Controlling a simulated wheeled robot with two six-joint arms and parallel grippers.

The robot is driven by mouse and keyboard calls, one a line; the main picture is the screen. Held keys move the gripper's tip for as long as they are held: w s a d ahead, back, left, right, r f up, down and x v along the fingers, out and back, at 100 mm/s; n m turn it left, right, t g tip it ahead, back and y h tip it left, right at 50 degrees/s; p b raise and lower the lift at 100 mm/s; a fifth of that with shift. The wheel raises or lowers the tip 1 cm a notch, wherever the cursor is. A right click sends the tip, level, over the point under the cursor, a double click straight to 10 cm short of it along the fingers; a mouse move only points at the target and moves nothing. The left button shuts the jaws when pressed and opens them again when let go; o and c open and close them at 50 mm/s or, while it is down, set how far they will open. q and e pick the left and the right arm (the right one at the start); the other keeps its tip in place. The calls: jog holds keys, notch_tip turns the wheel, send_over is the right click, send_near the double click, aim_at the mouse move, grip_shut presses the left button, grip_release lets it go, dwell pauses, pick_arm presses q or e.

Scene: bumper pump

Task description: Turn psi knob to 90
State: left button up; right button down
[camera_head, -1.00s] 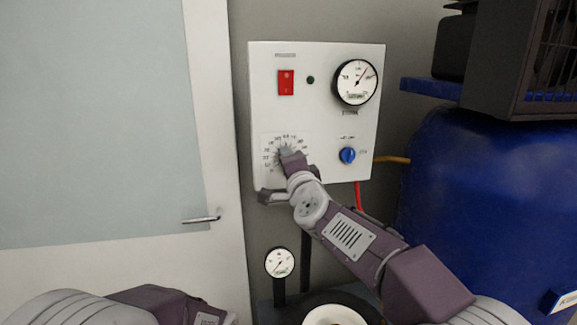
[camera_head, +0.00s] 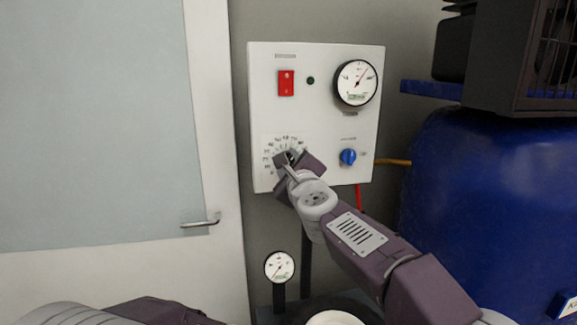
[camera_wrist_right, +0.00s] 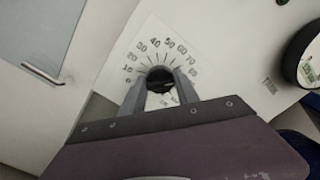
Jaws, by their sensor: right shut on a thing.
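The psi knob is a dark round knob (camera_wrist_right: 161,77) at the centre of a printed dial scale (camera_head: 281,146) on the lower left of the white control panel. My right gripper (camera_wrist_right: 162,84) is at the knob, its two grey fingers shut on either side of it. In the head view the gripper (camera_head: 291,160) and its wrist cover most of the knob. In the wrist view the scale numbers run from 0 up to about 80; higher marks are hidden by the right finger, and the knob's pointer cannot be made out. My left gripper is not visible; only part of its arm shows.
The white panel (camera_head: 325,130) also has a red switch (camera_head: 286,82), a round gauge (camera_head: 357,82) and a blue knob (camera_head: 348,156). A blue tank (camera_head: 480,200) stands right. A white door with a handle (camera_head: 201,221) is left. A small gauge (camera_head: 279,266) stands below.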

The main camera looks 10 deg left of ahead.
jog(key=m, duration=0.5)
jog(key=shift+f+b, duration=0.1)
jog(key=shift+b, duration=0.3)
jog(key=shift+m, duration=0.3)
jog(key=c, duration=0.9)
grip_release()
jog(key=shift+s+d, duration=0.1)
jog(key=b+v, duration=0.2)
jog(key=v, duration=0.7)
jog(key=shift+b, duration=0.4)
